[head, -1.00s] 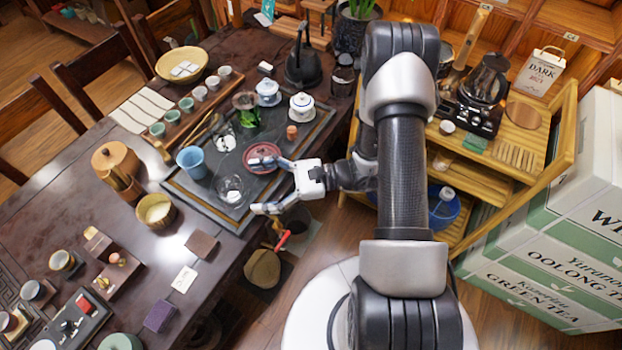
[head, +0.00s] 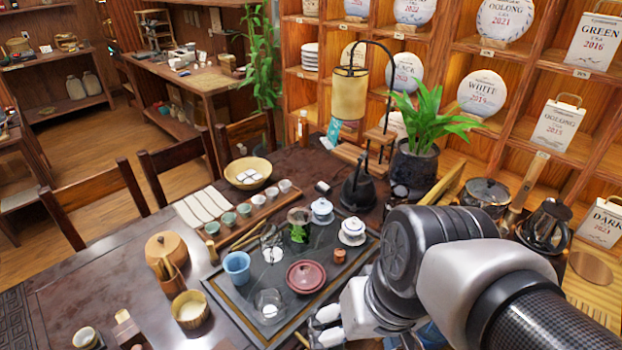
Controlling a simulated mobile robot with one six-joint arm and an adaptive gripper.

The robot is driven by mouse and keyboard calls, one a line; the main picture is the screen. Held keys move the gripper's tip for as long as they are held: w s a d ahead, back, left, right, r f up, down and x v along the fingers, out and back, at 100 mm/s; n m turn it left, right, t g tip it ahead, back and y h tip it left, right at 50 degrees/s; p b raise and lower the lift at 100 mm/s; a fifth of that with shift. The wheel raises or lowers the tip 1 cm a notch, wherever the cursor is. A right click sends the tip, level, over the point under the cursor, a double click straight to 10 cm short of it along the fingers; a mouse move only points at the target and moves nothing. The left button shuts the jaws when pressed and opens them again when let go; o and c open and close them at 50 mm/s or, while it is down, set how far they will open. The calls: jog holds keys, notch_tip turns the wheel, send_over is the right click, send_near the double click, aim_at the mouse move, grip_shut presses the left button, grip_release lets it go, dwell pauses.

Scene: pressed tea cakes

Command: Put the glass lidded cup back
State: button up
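Clear glass vessels stand on the dark tea tray (head: 215,288). One clear glass piece (head: 269,304) is near the tray's front edge, and another (head: 271,243) is further back. A glass with green leaves inside (head: 299,225) stands beside the back one. I cannot tell which of these is the glass lidded cup, as no lid is clear. My gripper (head: 328,325) is at the tray's front right, low in the head view, partly cut off and hidden by my arm. Its two pale fingers look apart, with nothing seen between them.
A reddish-brown lidded dish (head: 305,276), a blue cup (head: 237,267), white lidded cups (head: 322,210) (head: 352,231) and a small brown cup (head: 339,256) crowd the tray. A black kettle (head: 357,192) and a potted plant (head: 418,160) stand behind. The table's left part is freer.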

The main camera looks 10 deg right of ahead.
jog(key=shift+s+d+r+n+t+h, duration=0.1)
jog(key=shift+d+r+n+t+h, duration=0.55)
jog(key=shift+d+r+t, duration=0.5)
